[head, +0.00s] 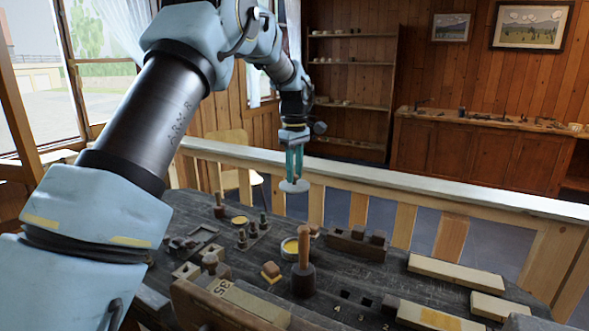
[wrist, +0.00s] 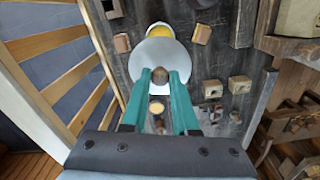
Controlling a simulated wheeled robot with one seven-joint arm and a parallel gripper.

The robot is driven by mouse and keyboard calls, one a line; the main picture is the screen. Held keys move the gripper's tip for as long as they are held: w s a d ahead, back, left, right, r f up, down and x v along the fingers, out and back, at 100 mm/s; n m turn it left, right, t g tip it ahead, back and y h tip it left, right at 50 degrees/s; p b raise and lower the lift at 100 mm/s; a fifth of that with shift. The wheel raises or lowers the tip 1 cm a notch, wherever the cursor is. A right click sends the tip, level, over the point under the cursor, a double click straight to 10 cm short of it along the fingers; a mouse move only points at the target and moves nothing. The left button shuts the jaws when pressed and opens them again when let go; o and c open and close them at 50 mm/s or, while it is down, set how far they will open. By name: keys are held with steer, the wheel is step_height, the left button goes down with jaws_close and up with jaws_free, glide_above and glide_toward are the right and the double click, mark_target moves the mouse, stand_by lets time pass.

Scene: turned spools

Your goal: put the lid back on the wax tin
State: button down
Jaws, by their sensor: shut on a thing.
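The lid is a pale grey disc (head: 295,187) with a brown knob in the wrist view (wrist: 158,75). My gripper (head: 294,176) has its two teal fingers shut on the lid's knob and holds the lid flat in the air, well above the bench. The wax tin (head: 289,248) is a round, open tin with yellow wax inside, standing on the dark bench. It lies lower in the head view than the lid. In the wrist view the tin (wrist: 158,34) shows just beyond the lid, which hides part of it.
A wooden mallet (head: 304,262) stands upright close in front of the tin. A pale railing (head: 390,188) runs behind the bench.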

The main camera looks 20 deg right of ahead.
steer(key=shift+s+a+f, duration=0.1)
steer(key=shift+a+f, duration=0.05)
steer(key=shift+f, duration=0.45)
steer(key=shift+f+b, duration=3.3)
steer(key=shift+f, duration=4.7)
steer(key=shift+f+b, duration=0.35)
steer(key=shift+f, duration=0.55)
steer(key=shift+f+p, duration=0.15)
steer(key=shift+p, duration=0.25)
